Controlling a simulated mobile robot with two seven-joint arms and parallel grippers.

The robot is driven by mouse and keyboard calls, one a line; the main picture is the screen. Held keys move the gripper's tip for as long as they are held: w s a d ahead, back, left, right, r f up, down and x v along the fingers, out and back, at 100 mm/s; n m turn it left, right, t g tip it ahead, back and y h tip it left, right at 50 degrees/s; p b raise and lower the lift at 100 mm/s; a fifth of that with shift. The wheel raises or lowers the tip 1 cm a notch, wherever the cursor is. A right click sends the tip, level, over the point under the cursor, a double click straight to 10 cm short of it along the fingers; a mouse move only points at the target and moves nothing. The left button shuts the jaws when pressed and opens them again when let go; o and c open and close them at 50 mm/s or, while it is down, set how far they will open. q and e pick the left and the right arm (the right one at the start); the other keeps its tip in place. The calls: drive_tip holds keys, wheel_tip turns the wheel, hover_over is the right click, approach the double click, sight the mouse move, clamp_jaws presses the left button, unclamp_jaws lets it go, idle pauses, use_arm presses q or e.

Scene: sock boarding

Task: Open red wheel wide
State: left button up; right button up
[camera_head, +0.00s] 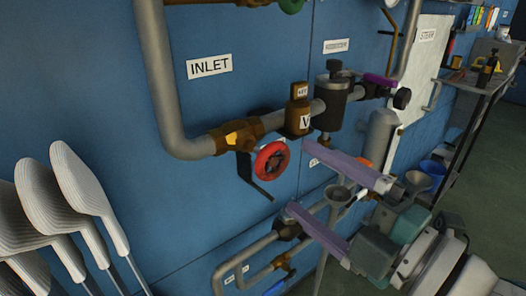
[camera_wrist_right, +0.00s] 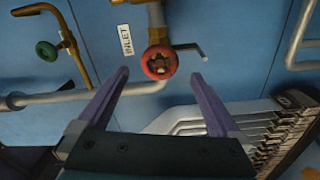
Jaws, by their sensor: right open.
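The red wheel (camera_head: 271,161) is a small round handwheel on a brass valve (camera_head: 238,136) in the pipe below the INLET label (camera_head: 209,66). It also shows in the right wrist view (camera_wrist_right: 158,63), in line with the gap between my fingertips. My right gripper (camera_head: 299,178) comes in from the lower right with its two purple fingers spread wide. It is empty, and its tips point at the wheel without visibly touching it. The wrist view also shows the open fingers (camera_wrist_right: 160,74). My left gripper is not in view.
A black bent lever (camera_head: 256,178) hangs beside the wheel. A brass fitting (camera_head: 298,110) and a black cylinder (camera_head: 331,98) sit on the pipe to the right. Pale sock-shaped boards (camera_head: 85,200) stand at the lower left.

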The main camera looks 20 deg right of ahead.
drive_tip(key=shift+v, duration=1.4)
